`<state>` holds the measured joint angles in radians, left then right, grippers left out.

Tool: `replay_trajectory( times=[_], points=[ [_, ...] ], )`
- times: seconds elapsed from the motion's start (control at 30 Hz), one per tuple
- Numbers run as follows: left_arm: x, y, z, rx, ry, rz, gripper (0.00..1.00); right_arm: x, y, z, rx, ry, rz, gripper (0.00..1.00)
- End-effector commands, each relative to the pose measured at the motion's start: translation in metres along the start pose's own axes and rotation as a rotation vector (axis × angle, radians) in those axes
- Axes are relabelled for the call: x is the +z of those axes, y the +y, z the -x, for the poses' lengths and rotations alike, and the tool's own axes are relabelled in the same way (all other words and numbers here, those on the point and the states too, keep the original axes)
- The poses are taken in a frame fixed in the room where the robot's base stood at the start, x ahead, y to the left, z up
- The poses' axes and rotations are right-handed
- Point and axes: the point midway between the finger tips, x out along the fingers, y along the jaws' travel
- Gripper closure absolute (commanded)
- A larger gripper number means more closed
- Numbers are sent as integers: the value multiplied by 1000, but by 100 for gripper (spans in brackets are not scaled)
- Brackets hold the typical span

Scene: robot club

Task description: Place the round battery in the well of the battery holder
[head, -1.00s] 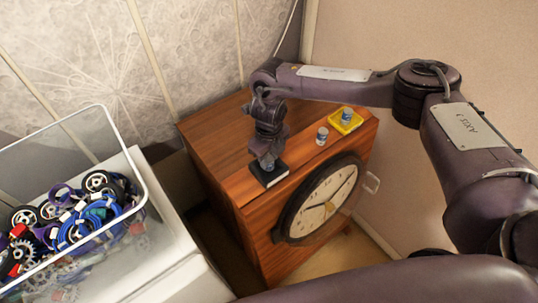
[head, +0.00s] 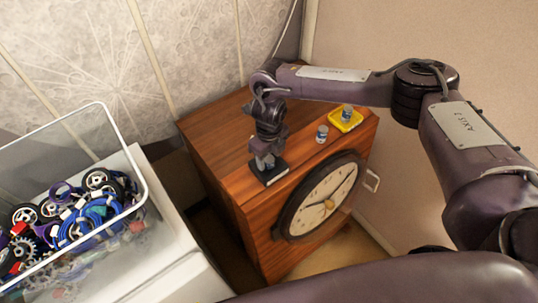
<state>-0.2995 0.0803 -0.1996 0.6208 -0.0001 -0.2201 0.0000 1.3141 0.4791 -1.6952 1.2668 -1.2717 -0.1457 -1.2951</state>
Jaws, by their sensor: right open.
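The battery holder (head: 275,177) is a small dark square with a pale edge, near the front left edge of the wooden cabinet top. My right gripper (head: 267,164) points down right over it, open, and its fingers hide the well. Whether a battery sits between the fingers or in the well cannot be told. A small round battery (head: 322,134), silver and blue, stands upright on the wood to the right. A similar one (head: 347,112) stands on a yellow tray (head: 355,124) farther back. My left gripper is out of view.
The wooden cabinet (head: 208,130) has a round clock (head: 321,197) on its front and a handle (head: 371,181) at right. A clear bin (head: 143,170) of wheels, gears and cables stands on a white surface at left. The cabinet top's back left is bare.

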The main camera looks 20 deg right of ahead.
Motion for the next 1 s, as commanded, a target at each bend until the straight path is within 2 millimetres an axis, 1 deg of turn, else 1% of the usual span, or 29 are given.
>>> replay_trajectory(
  times=[0.17, 0.33, 0.4, 0.5, 0.6, 0.7, 1.0],
  points=[
    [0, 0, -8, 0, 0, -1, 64, 2, -1, 26, -1, -6, 1, 49],
    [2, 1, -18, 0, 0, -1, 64, 2, -1, 64, -2, -7, 0, 49],
    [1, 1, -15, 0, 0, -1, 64, 2, -1, 82, -4, -6, 3, 49],
    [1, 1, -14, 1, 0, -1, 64, 1, 0, 101, -4, -5, 2, 49],
    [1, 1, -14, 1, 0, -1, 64, 1, 0, 112, -2, -3, 1, 49],
    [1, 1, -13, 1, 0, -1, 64, 0, 0, 118, -2, -2, 1, 49],
    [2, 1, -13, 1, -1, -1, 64, 0, 0, 121, 0, 0, 0, 49]
  ],
)
